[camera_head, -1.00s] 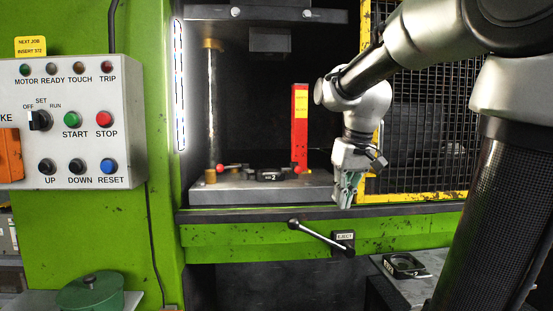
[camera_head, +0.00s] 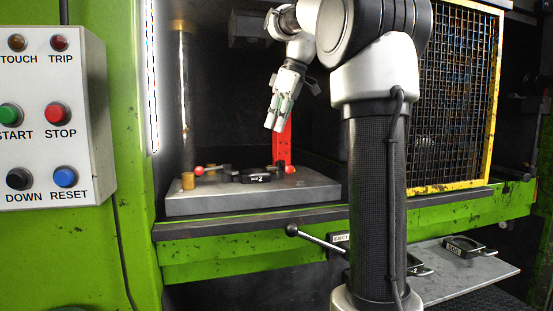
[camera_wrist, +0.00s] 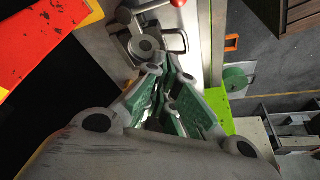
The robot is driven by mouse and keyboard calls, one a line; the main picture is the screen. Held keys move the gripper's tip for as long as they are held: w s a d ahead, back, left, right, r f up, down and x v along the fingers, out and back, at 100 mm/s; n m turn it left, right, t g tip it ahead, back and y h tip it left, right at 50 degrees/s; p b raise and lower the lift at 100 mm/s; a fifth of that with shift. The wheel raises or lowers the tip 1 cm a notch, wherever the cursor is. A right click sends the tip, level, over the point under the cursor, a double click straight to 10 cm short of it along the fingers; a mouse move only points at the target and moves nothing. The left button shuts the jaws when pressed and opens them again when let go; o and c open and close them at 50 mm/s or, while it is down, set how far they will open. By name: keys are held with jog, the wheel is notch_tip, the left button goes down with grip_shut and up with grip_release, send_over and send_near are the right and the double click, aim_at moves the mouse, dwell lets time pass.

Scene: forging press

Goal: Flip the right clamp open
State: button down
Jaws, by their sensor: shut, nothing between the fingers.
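The right clamp shows as a red ball knob (camera_head: 290,169) with a dark lever at the right end of the press bed. Beside it lies a dark insert marked 2 (camera_head: 256,178). The left clamp has its own red knob (camera_head: 198,171). My gripper (camera_head: 273,128) is shut and empty, pointing down above the bed, above the right clamp area and apart from it. In the wrist view my green-padded fingers (camera_wrist: 170,85) partly cover the grey metal below.
A red upright post (camera_head: 282,142) stands behind the right clamp. A metal column (camera_head: 185,110) stands at the left of the bed. A yellow-framed mesh guard (camera_head: 455,100) is at right. The eject lever (camera_head: 318,238) sticks out below the bed's front edge.

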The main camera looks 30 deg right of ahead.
aim_at(280, 167)
jog(key=x, duration=0.9)
jog(key=shift+f, duration=0.2)
jog(key=shift+s+d+f, duration=0.3)
jog(key=shift+s+d, duration=0.15)
jog(key=shift+s, duration=0.05)
jog(key=shift+s+d+f, duration=0.25)
jog(key=shift+s+d, duration=0.15)
jog(key=shift+s, duration=0.1)
jog(key=shift+s+d+f, duration=0.1)
jog(key=shift+s+d, duration=0.2)
jog(key=shift+s, duration=0.05)
